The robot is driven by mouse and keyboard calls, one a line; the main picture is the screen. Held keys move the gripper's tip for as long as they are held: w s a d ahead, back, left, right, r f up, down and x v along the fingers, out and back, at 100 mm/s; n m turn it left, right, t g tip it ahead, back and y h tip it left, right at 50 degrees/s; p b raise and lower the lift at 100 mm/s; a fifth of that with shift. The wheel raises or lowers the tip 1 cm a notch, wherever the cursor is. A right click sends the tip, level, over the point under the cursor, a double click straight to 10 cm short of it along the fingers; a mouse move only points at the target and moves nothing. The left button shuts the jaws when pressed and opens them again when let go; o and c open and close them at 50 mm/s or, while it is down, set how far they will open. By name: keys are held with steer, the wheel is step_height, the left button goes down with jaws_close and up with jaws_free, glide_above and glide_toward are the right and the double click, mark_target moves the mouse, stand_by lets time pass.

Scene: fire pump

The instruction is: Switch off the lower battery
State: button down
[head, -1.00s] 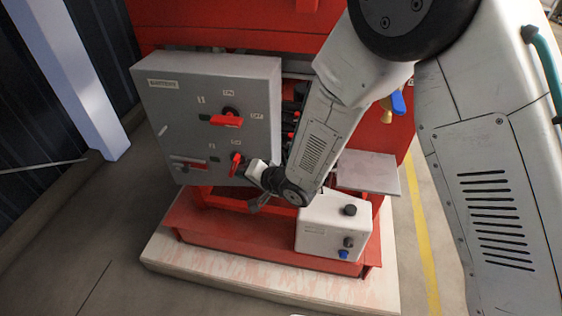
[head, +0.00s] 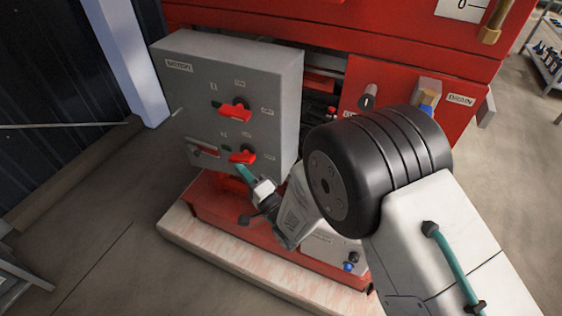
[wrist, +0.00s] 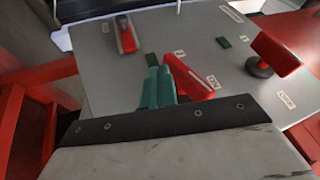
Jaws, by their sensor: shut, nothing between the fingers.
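The grey battery box (head: 275,72) stands at the left of the red pump frame. Its upper red handle (head: 235,110) lies roughly sideways. The lower red handle (head: 243,156) also lies roughly sideways, toward the right. My gripper (head: 240,170) is shut and empty, its teal fingertips just below the lower handle. In the wrist view my gripper (wrist: 158,80) is beside the lower handle (wrist: 195,78); I cannot tell whether they touch. The upper handle (wrist: 275,55) is on the right there. An ON label (wrist: 213,82) and an OFF label (wrist: 285,98) show.
A small red lever (head: 203,149) is on the box left of the lower handle. A white unit (head: 335,250) sits on the base behind my arm. Floor left of the base is free.

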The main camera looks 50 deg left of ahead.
steer(key=f+v, duration=0.2)
steer(key=v, duration=0.9)
steer(key=shift+w+f, duration=0.15)
steer(key=shift+f, duration=0.3)
stand_by(0.4)
